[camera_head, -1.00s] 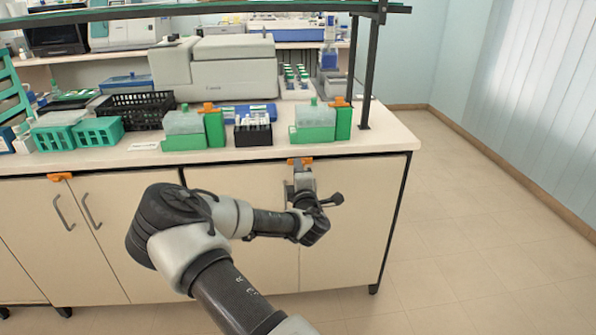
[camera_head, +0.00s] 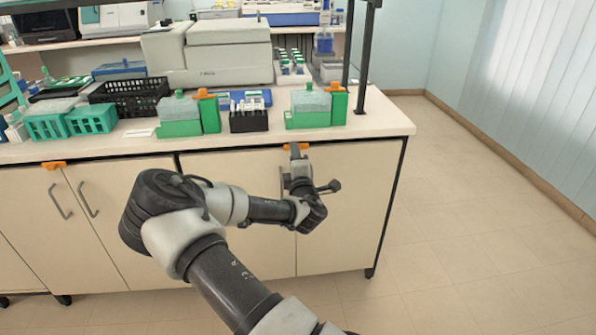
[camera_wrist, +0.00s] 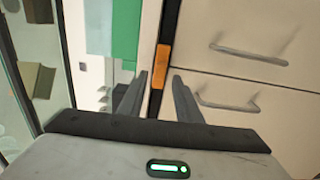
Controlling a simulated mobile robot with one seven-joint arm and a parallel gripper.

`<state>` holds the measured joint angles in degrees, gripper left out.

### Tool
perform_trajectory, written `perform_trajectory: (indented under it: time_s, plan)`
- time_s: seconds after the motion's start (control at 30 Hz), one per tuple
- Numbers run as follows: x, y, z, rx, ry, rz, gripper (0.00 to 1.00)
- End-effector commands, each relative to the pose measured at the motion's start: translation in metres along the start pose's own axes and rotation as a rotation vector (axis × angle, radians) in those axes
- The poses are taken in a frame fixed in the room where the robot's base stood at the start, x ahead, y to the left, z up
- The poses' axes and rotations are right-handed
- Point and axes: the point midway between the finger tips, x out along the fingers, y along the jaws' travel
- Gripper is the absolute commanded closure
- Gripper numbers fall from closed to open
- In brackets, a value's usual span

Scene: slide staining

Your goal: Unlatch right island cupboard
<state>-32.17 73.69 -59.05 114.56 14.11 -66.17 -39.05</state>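The right island cupboard (camera_head: 345,215) is a pair of beige doors below the counter at the right end of the island. An orange latch (camera_head: 303,146) sits at its top edge, under the counter lip, where the two doors meet. The latch also shows in the wrist view (camera_wrist: 161,67), just beyond the fingertips. My gripper (camera_head: 296,160) is right in front of the latch and partly covers it in the head view. In the wrist view my gripper (camera_wrist: 158,82) has its two fingers apart, one on each side of the latch line, with nothing between them. Contact cannot be told.
Another orange latch (camera_head: 53,165) is on the left cupboard. Door handles (camera_wrist: 250,54) stick out near my gripper in the wrist view. Green staining boxes (camera_head: 308,118) and a black rack (camera_head: 248,122) stand on the counter above. The floor (camera_head: 480,220) to the right is clear.

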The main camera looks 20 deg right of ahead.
Motion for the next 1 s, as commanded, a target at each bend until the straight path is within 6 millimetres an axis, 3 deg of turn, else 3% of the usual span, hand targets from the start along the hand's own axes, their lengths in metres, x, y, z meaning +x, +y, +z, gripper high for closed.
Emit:
perform_trajectory:
  time_s: [0.6, 0.8, 1.0]
  plan:
    - [-0.137, 0.001, 0.0, -0.002, -0.001, -0.003, 0.69]
    - [-0.161, 0.0, 0.0, -0.001, -0.001, -0.001, 0.69]
    - [-0.166, 0.0, -0.001, 0.0, 0.001, -0.001, 0.69]
